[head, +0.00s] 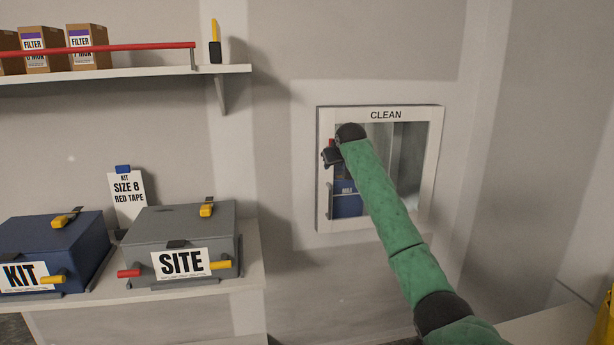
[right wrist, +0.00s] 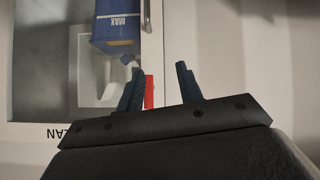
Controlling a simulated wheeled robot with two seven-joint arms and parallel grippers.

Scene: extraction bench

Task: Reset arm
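My right arm reaches up in the head view to the framed hatch marked CLEAN (head: 385,115). My right gripper (head: 331,156) is in front of the hatch's left edge. In the right wrist view its two fingers (right wrist: 160,82) stand apart with nothing clamped between them. A red upright handle (right wrist: 148,92) shows just beside the left finger; I cannot tell whether they touch. Behind the hatch's pane is a blue container marked MAX (head: 347,203), also seen in the right wrist view (right wrist: 117,32). My left gripper is not in view.
A grey SITE box (head: 190,222) and a blue KIT box (head: 45,240) sit on the lower left shelf, with a SIZE 8 RED TAPE card (head: 128,198) behind. The upper shelf (head: 130,72) holds filter boxes (head: 88,45) behind a red bar. Wall between shelf and hatch is clear.

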